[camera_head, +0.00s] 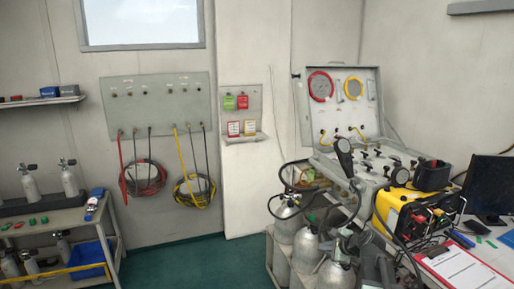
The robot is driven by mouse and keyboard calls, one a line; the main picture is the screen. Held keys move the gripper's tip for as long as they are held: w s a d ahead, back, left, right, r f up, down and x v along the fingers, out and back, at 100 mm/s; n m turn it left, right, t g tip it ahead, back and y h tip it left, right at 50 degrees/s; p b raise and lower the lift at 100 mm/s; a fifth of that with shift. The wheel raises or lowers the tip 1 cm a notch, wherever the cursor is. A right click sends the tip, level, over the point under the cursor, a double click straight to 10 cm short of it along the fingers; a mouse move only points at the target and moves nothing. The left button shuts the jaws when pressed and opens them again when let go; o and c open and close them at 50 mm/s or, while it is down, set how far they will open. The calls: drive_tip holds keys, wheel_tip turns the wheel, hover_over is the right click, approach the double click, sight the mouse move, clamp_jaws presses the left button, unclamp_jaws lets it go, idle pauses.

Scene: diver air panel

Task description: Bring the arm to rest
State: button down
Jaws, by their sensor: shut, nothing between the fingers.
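My gripper (374,262) shows as a dark grey blocky shape at the lower right of the head view. It is in front of the grey gas cylinders and below the air panel. Its fingers are small and partly lost against the dark parts behind. It looks shut, with nothing seen held in it. The rest of my arm runs out of the picture at the bottom edge.
The open air panel (345,105) with gauges and valves stands behind. A yellow case (402,212), a red clipboard (460,268) and a monitor (490,188) are at right. Cylinders (306,250) stand below. Green floor (190,265) is clear at centre left.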

drive_tip(key=s+a+f+n+g+h+p, duration=0.1)
drive_tip(key=s+a+f+n+g, duration=0.15)
drive_tip(key=s+a+n, duration=0.5)
drive_tip(key=s+a+f+n+g+p, duration=0.15)
drive_tip(key=s+a+n+g, duration=0.3)
drive_tip(key=a, duration=0.55)
drive_tip(key=s+d+f+n+g+h, duration=0.1)
drive_tip(key=s+d+n+g+h, duration=0.1)
drive_tip(key=s+d+n, duration=0.3)
drive_tip(key=s+n+h, duration=0.1)
drive_tip(key=s+n, duration=0.1)
drive_tip(key=shift+s+d+f+n, duration=0.2)
drive_tip(key=shift+d+n, duration=0.1)
drive_tip(key=shift+n, duration=0.1)
drive_tip(key=shift+w, duration=0.1)
